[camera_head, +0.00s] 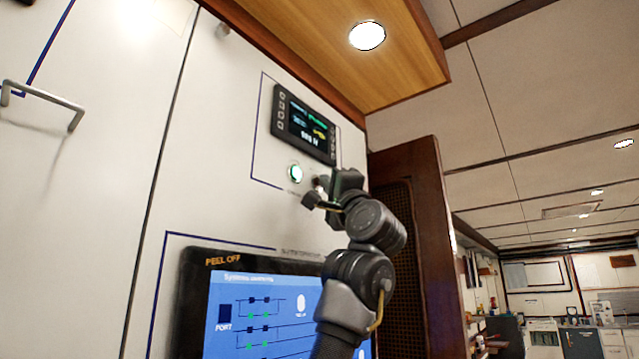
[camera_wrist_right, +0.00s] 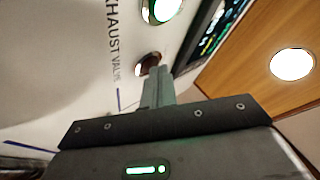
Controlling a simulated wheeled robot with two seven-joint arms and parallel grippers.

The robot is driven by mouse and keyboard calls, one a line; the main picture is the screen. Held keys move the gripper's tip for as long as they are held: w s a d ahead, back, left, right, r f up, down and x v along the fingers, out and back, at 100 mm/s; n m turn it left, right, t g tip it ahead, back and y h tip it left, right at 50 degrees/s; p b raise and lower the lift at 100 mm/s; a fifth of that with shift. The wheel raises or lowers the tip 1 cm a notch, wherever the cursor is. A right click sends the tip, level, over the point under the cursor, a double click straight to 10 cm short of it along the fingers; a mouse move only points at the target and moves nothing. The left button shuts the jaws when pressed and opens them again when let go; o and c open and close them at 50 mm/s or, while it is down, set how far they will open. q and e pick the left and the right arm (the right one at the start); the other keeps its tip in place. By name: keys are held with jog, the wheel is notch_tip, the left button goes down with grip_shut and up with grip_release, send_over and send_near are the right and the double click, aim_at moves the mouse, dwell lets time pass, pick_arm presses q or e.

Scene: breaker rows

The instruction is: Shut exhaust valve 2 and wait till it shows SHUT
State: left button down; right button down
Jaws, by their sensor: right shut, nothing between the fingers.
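A white panel carries a black display (camera_head: 305,125) with green and yellow readouts, too small to read. Below it, a round green-lit button (camera_head: 295,173) sits beside a second round button, mostly hidden behind my right gripper (camera_head: 327,186). In the right wrist view, the green-lit button (camera_wrist_right: 161,9) is at the top edge. The darker second button (camera_wrist_right: 149,64), with a metal ring, is just by the fingertips of my right gripper (camera_wrist_right: 158,74). The fingers are shut and empty; I cannot tell whether they touch it. A label (camera_wrist_right: 113,45) reads "EXHAUST VALVE", its number not legible. My left gripper is out of view.
A large touchscreen (camera_head: 250,310) with a blue systems page is lower on the panel, partly behind my right arm. A wooden overhang (camera_head: 350,50) with a lamp is above. A metal handle (camera_head: 45,100) sticks out at left. A brown wooden post (camera_head: 430,240) stands right.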

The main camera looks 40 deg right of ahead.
dwell(0.5)
jog(key=shift+s+d+b, duration=0.2)
jog(key=shift+s+b, duration=0.35)
jog(key=shift+s, duration=0.1)
jog(key=s+b, duration=0.1)
jog(key=s, duration=0.1)
jog(key=s+d+b, duration=0.1)
jog(key=s, duration=0.1)
jog(key=shift+s+d+b, duration=0.2)
jog(key=shift+s+b, duration=0.15)
jog(key=shift+s, duration=0.05)
dwell(0.8)
